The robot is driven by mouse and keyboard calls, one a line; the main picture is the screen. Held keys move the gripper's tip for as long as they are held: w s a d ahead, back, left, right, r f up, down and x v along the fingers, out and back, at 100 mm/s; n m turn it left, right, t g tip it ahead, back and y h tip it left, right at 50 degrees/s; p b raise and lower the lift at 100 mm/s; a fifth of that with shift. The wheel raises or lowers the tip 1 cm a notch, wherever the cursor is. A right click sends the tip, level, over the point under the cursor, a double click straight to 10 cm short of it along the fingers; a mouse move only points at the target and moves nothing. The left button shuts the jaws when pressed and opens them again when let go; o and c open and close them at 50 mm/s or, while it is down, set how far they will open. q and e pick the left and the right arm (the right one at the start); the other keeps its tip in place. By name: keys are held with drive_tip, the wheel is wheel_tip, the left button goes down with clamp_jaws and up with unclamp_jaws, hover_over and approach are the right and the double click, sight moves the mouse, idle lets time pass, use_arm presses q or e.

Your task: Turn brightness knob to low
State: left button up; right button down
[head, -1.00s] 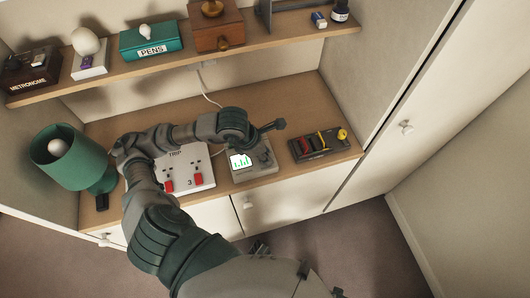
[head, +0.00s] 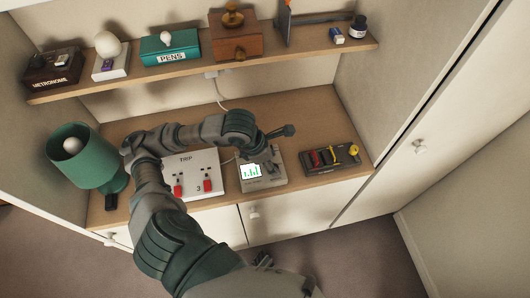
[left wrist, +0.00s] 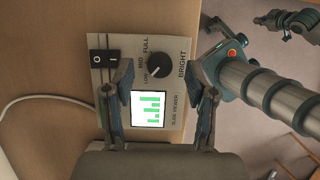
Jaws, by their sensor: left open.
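The grey slide viewer (head: 275,180) stands on the desk, its screen lit with green bars. My right gripper (left wrist: 275,20) shows small at the upper right, away from the viewer.
A white panel with red switches (head: 205,165) is left of the viewer, partly behind my arm. A dark block with coloured parts (head: 330,160) is to the right. A green lamp (head: 85,158) stands at the left. A shelf (head: 200,66) with several objects runs above.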

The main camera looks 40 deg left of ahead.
use_arm(q)
drive_tip(key=v, duration=0.8)
drive_tip(key=shift+r, duration=0.3)
drive_tip(key=shift+s+a, duration=0.15)
